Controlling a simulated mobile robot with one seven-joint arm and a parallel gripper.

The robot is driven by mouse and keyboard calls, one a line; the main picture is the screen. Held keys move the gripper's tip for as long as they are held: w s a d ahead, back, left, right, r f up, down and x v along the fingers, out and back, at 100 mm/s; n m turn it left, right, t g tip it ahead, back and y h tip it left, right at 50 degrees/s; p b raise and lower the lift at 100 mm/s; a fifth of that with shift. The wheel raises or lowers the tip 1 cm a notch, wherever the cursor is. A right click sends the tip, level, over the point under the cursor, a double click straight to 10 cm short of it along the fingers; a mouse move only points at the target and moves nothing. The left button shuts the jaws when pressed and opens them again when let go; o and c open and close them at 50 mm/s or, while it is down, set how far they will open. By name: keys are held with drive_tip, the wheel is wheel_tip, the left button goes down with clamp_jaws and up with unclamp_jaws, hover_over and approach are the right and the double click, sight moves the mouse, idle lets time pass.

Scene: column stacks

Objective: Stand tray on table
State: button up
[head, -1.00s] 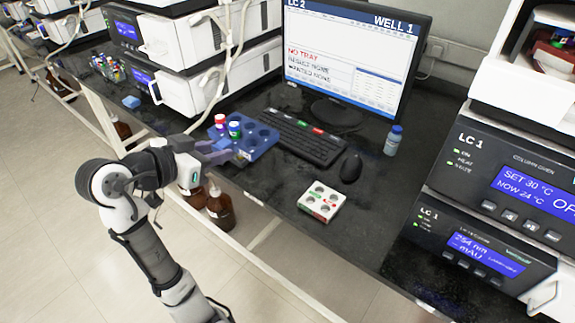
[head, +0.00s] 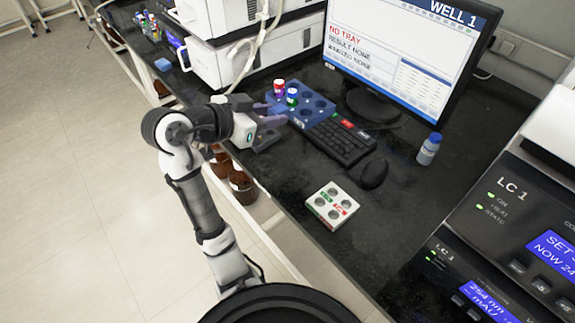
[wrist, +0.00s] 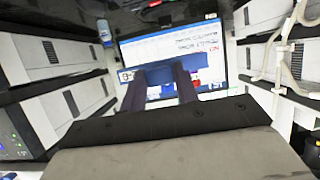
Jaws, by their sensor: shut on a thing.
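The blue tray (head: 318,104) has round wells and carries a red-capped vial (head: 279,88) and a blue-and-green vial (head: 292,97). My gripper (head: 278,120) is shut on the tray's near left edge. In the head view the tray covers the left end of the keyboard; I cannot tell its height above the black table (head: 290,165). In the wrist view the tray (wrist: 204,66) shows beyond my two dark fingers, in front of the screen.
A white rack (head: 332,205) with several wells sits near the front edge. The keyboard (head: 342,140), mouse (head: 373,173), monitor (head: 400,50) and a blue-capped bottle (head: 429,149) are behind it. Brown bottles (head: 241,185) stand below the table. Bare table lies around the white rack.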

sight(272, 180)
wheel_tip(272, 180, down, 19)
drive_tip(key=shift+r+p, duration=0.1)
drive_tip(key=shift+p, duration=0.35)
drive_tip(key=shift+f, duration=0.2)
drive_tip(key=o, duration=0.9)
drive_tip(key=shift+o, duration=0.4)
drive_tip(key=shift+r, duration=0.1)
drive_tip(key=shift+r, duration=0.1)
